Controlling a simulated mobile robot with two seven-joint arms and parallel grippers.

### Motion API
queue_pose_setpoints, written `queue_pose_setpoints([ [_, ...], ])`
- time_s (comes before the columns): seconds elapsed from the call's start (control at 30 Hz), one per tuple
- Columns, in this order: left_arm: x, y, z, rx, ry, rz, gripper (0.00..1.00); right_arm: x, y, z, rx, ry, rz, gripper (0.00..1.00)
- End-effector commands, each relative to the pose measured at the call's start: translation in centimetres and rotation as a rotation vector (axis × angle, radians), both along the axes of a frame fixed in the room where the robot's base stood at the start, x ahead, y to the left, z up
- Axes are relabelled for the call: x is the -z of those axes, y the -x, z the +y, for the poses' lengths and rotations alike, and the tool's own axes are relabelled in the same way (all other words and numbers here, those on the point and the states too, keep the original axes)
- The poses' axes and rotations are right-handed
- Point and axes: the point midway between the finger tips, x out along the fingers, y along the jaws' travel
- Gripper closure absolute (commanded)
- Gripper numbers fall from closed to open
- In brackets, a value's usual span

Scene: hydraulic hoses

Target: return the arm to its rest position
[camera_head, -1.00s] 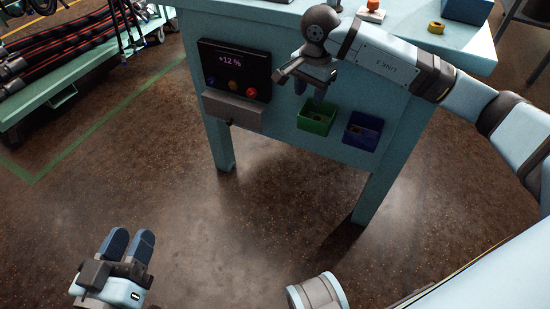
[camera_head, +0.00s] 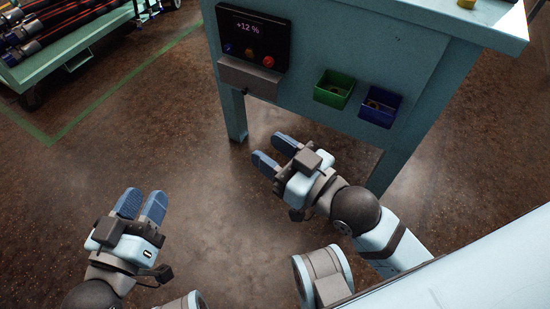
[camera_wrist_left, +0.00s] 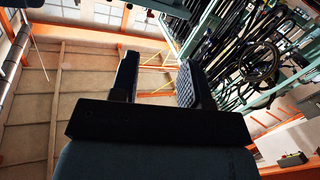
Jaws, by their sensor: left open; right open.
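My left gripper (camera_head: 142,206) is at the lower left of the head view, held over the bare floor. Its two blue-padded fingers are apart with nothing between them. In the left wrist view its fingers (camera_wrist_left: 158,82) are also apart and empty. My right gripper (camera_head: 276,152) is at the middle of the head view, in front of the workbench's lower part and over the floor. Its fingers are apart and empty.
A light-blue workbench (camera_head: 330,148) stands ahead, with a "+12 %" display panel (camera_head: 253,38), a green bin (camera_head: 333,89) and a blue bin (camera_head: 380,106) on its front. A cart with hoses (camera_head: 65,40) stands at the upper left. The floor between is clear.

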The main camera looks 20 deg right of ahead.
Motion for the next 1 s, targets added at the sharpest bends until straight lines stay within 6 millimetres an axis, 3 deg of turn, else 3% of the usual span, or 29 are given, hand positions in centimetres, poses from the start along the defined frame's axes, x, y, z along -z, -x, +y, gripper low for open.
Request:
queue_pose_setpoints([
  [0.13, 0.0, 0.0, 0.0, 0.0, 0.0, 0.0, 0.57, 1.2, 1.2, 0.0, -0.017, -0.08, 0.141, 0.56],
  [0.67, -0.4, -0.1, 0.0, -0.005, 0.006, -0.005, 0.57, 1.0, 1.2, 0.1, -0.018, -0.084, 0.141, 0.56],
  [0.77, -2.1, -0.1, 0.1, -0.017, 0.023, -0.038, 0.57, -0.8, 1.2, 0.0, -0.007, -0.102, 0.107, 0.56],
  [0.97, -8.2, 0.3, 0.6, -0.067, 0.104, -0.191, 0.57, -6.9, 1.5, -0.5, 0.031, -0.184, -0.051, 0.56],
  [1.0, -8.0, 0.0, 0.7, -0.07, 0.082, -0.166, 0.57, -6.8, 1.3, -0.6, 0.037, -0.164, -0.025, 0.56],
])
